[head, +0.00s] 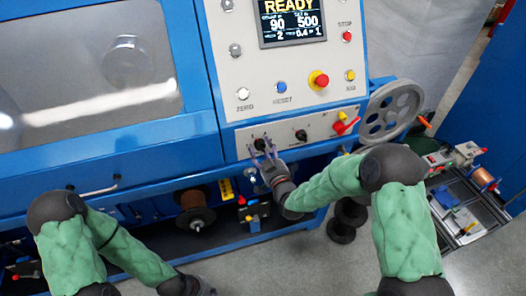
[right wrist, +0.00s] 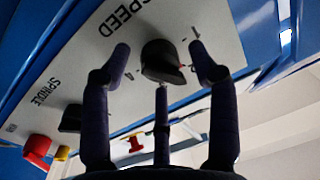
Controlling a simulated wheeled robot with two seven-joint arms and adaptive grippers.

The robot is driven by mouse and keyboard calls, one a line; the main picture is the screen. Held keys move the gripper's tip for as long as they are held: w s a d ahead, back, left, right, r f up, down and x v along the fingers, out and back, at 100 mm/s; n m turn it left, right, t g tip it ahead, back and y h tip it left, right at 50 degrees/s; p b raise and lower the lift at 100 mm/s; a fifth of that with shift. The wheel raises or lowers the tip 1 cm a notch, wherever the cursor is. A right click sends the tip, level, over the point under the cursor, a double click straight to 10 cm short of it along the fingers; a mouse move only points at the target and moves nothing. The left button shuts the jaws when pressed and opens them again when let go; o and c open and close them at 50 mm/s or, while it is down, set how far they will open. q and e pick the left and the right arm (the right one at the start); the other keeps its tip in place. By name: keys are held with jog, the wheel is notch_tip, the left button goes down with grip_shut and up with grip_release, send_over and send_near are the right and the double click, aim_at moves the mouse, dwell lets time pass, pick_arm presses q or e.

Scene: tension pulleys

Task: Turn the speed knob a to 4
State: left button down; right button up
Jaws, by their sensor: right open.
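The black speed knob (right wrist: 162,60) sits on the pale panel beside the printed word SPEED in the right wrist view.
A second black knob (head: 301,136) is to the right, with a red switch handle (head: 346,126) beyond it. A grey handwheel (head: 391,112) is at the machine's right side. Buttons and the READY display (head: 292,20) are above. A blue ledge runs below the panel.

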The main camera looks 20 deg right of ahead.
jog(key=c, duration=1.1)
jog(key=shift+c, duration=0.2)
